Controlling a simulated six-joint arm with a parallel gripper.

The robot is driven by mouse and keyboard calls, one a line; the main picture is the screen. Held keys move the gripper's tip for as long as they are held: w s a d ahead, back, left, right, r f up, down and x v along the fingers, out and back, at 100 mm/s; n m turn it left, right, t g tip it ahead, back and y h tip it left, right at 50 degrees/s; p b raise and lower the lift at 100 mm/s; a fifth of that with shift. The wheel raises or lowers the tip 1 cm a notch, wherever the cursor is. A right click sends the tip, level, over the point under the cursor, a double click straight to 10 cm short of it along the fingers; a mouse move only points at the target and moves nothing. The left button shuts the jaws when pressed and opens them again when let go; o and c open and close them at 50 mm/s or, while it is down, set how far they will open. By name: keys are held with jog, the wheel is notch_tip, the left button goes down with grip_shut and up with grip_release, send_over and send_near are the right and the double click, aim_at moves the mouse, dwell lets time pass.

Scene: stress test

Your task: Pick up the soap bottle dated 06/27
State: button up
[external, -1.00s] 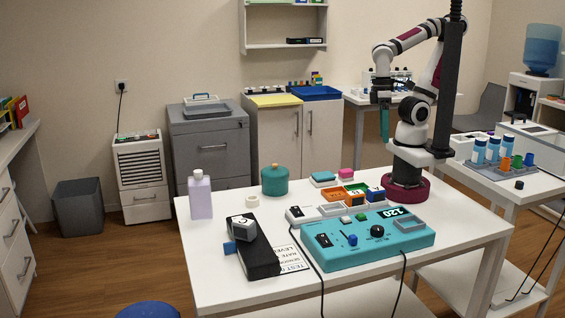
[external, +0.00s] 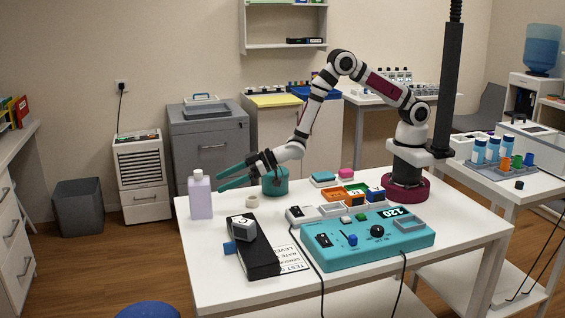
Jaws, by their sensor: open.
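A pale lavender soap bottle (external: 201,197) with a whitish cap stands upright at the left end of the white table (external: 215,262). No date can be read on it from here. My gripper (external: 219,183), with long teal fingers, is open and empty. It reaches left and its fingertips are just right of the bottle at about its upper half in the picture. I cannot tell whether they touch it or how far apart they are in depth.
A teal jar (external: 275,184) stands partly behind my wrist. A white tape roll (external: 253,202), a black box (external: 254,250) with a grey device (external: 243,229), and a teal control box (external: 367,239) with cables lie on the table. Small colored bins (external: 346,194) sit near my base.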

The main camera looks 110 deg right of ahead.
aim_at(199, 191)
jog(key=x, duration=0.8)
jog(key=shift+w+a, duration=0.15)
jog(key=shift+w, duration=0.2)
jog(key=shift+r, duration=0.15)
grip_shut()
